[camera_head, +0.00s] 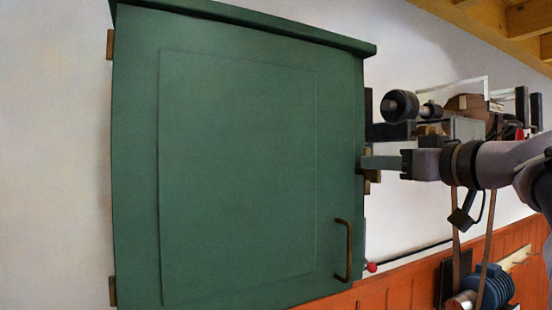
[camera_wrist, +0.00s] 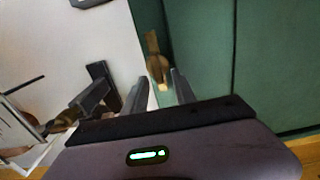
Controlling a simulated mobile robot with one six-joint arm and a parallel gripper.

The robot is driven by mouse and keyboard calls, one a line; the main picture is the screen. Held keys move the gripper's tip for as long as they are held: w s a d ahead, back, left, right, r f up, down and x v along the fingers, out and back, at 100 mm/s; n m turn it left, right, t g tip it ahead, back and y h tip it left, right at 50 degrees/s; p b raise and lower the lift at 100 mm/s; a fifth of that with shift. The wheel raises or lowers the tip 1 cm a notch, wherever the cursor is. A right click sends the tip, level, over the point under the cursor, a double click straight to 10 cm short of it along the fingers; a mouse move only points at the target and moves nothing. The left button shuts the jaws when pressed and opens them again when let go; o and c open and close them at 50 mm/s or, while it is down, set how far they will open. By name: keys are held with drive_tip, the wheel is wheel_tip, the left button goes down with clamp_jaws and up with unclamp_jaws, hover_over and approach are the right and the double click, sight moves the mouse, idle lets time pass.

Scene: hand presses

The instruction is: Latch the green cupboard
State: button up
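The green cupboard (camera_head: 235,150) stands against the wall in the head view, and its door looks closed. A brass handle (camera_head: 348,250) is low on the door's right side. A brass latch (camera_head: 371,178) is at the cupboard's right edge, partly hidden by my gripper (camera_head: 368,162). In the wrist view, the green cupboard (camera_wrist: 205,50) fills the right side and the brass latch (camera_wrist: 153,52) lies just ahead of my gripper (camera_wrist: 160,78). The two fingers are apart, with the latch's lower end near the gap between them. I cannot tell whether they touch it.
A machine with a black round knob (camera_head: 399,106) is behind my arm, right of the cupboard. A small red knob (camera_head: 371,267) is low beside the cupboard. A blue motor (camera_head: 488,287) is at the lower right. Bare white wall (camera_head: 55,150) lies left.

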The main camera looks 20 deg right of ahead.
clamp_jaws()
drive_tip(key=shift+m, duration=0.3)
drive_tip(key=shift+d+f+m+b, duration=0.15)
drive_tip(key=shift+d+f+m, duration=0.15)
drive_tip(key=shift+m, duration=2.55)
drive_tip(key=shift+d+f+m+b, duration=0.2)
drive_tip(key=shift+d+f+m, duration=0.15)
drive_tip(key=shift+m, duration=2.55)
drive_tip(key=shift+d+f+m+b, duration=0.15)
drive_tip(key=shift+d+f+m, duration=0.15)
drive_tip(key=shift+m, duration=2.55)
